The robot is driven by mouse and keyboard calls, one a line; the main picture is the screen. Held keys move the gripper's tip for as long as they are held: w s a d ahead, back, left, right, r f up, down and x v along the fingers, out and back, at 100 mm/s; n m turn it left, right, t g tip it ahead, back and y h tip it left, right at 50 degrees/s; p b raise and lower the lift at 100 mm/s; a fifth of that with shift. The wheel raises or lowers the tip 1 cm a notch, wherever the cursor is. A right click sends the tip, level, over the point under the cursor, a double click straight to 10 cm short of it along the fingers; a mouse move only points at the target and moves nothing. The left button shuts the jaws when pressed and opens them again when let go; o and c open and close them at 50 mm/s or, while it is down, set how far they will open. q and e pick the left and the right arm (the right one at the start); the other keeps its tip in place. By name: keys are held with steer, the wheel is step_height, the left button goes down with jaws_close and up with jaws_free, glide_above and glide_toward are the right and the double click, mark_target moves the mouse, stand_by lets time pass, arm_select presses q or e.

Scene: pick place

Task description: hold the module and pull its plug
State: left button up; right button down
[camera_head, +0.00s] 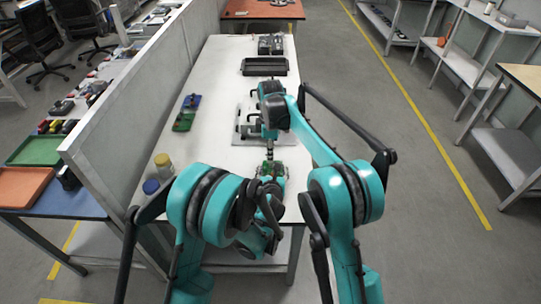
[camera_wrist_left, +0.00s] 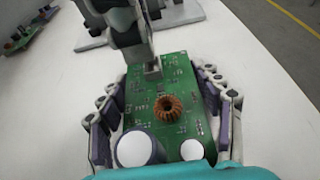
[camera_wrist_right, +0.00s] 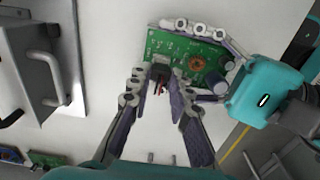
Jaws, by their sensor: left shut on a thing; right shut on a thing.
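The module is a green circuit board (camera_wrist_left: 175,78) with a copper coil and pale round capacitors; it also shows in the head view (camera_head: 272,170) and right wrist view (camera_wrist_right: 185,44). My left gripper (camera_wrist_left: 163,84) is shut on the board, its fingers along both long sides. The plug (camera_wrist_right: 160,72) is a small grey block at the board's edge with red and dark wires. My right gripper (camera_wrist_right: 158,78) is shut on it from the opposite side. The fingers partly hide the plug, and I cannot tell whether it is fully seated.
A grey fixture with a handle (camera_wrist_right: 38,50) stands on the white table (camera_head: 215,110) beyond the module. Small coloured boards (camera_head: 186,112) lie at the left. A black tray (camera_head: 264,67) is further back. Yellow and blue-lidded jars (camera_head: 163,165) stand near the partition.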

steer(key=shift+r, duration=0.1)
steer(key=shift+r, duration=2.05)
arm_select(q)
steer(key=o, duration=1.8)
steer(key=shift+c, duration=0.2)
